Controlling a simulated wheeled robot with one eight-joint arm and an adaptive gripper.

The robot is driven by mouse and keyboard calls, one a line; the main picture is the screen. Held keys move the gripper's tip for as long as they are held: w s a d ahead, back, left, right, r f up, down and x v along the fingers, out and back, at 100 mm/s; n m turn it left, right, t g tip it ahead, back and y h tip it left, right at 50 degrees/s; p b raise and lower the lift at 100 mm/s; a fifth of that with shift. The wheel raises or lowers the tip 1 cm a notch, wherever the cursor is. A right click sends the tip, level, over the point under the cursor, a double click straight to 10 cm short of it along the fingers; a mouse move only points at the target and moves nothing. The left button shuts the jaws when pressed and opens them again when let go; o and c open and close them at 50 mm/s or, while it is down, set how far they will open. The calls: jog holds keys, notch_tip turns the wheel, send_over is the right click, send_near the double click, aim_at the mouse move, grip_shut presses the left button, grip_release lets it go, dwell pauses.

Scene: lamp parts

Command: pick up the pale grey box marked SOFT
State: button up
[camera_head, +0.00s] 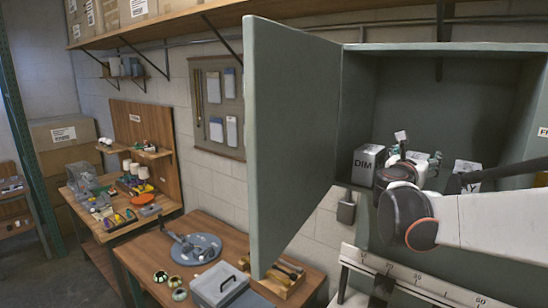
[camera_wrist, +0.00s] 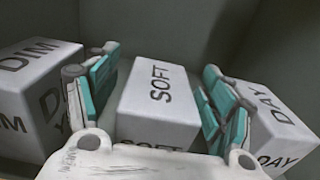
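The pale grey box marked SOFT (camera_wrist: 158,95) sits in the middle of the wrist view, between the two teal-padded fingers of my gripper (camera_wrist: 161,62). The fingers stand apart, one on each side of the box. A narrow gap shows on the left; the right finger is very close to the box, and I cannot tell if it touches. In the head view my gripper (camera_head: 418,157) is inside the open green cabinet, and my wrist and arm largely hide the SOFT box there.
A similar box marked DIM (camera_wrist: 38,95) stands left of my gripper, also in the head view (camera_head: 368,165). A box marked DAY (camera_wrist: 265,125) stands close on the right. The cabinet (camera_head: 440,95) has side walls, and its open door (camera_head: 290,130) stands to the left.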

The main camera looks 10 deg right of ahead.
jog(key=shift+d, duration=0.1)
jog(key=c, duration=1.1)
jog(key=shift+r, duration=0.1)
